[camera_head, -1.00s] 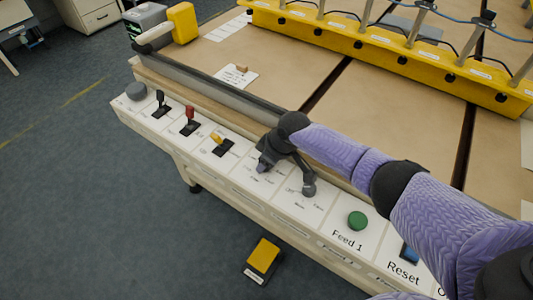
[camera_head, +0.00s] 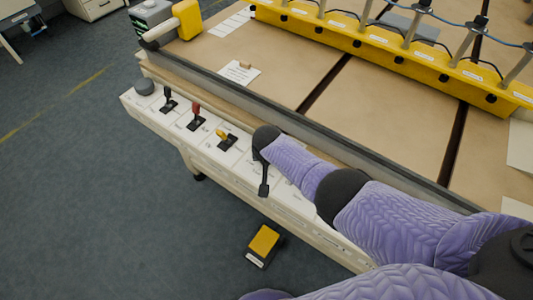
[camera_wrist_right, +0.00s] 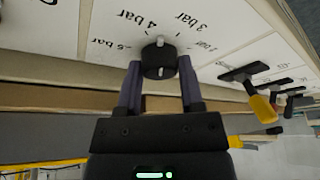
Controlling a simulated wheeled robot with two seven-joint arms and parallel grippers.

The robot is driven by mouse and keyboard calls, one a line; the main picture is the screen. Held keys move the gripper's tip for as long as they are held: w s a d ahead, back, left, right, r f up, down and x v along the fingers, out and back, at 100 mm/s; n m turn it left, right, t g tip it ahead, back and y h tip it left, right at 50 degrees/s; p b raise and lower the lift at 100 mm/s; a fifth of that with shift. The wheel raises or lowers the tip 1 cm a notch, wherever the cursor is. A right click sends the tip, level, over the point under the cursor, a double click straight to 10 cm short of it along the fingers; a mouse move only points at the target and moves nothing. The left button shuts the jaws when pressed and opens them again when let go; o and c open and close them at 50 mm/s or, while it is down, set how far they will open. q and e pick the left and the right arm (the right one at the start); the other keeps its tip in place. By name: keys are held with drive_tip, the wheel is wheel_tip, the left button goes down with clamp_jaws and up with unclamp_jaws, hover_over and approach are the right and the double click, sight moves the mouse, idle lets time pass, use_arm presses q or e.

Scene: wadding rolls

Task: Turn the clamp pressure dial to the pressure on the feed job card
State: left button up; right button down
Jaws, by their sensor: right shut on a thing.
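The black round clamp pressure dial (camera_wrist_right: 152,62) is in the right wrist view, on the white panel, with bar labels printed around it. My right gripper (camera_wrist_right: 160,74) is shut on it, one finger on each side. A white mark at the dial's far edge points between "4 bar" (camera_wrist_right: 165,24) and "3 bar" (camera_wrist_right: 201,22). In the head view my right wrist hides the dial and fingers. A white card (camera_head: 239,74), perhaps the feed job card, lies on the table with a small tan piece on it; its text is unreadable. My left gripper is not in view.
Black (camera_head: 168,100), red (camera_head: 196,118) and yellow-tipped (camera_head: 222,136) levers stand on the panel left of my wrist. A grey round knob (camera_head: 145,87) is at the panel's left end. A yellow pedal (camera_head: 264,243) is on the floor. A yellow rail (camera_head: 370,45) crosses the table.

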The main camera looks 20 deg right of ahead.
drive_tip(key=m+h+b, duration=0.1)
drive_tip(key=m, duration=0.2)
drive_tip(key=shift+m+h, duration=0.3)
drive_tip(key=shift+m, duration=0.1)
drive_tip(key=shift+a+m+g+b, duration=0.1)
drive_tip(key=shift+m+g+b, duration=0.3)
drive_tip(key=shift+m, duration=0.3)
drive_tip(key=shift+c, duration=1.1)
unclamp_jaws()
drive_tip(key=p+v, duration=0.8)
drive_tip(key=v, duration=0.2)
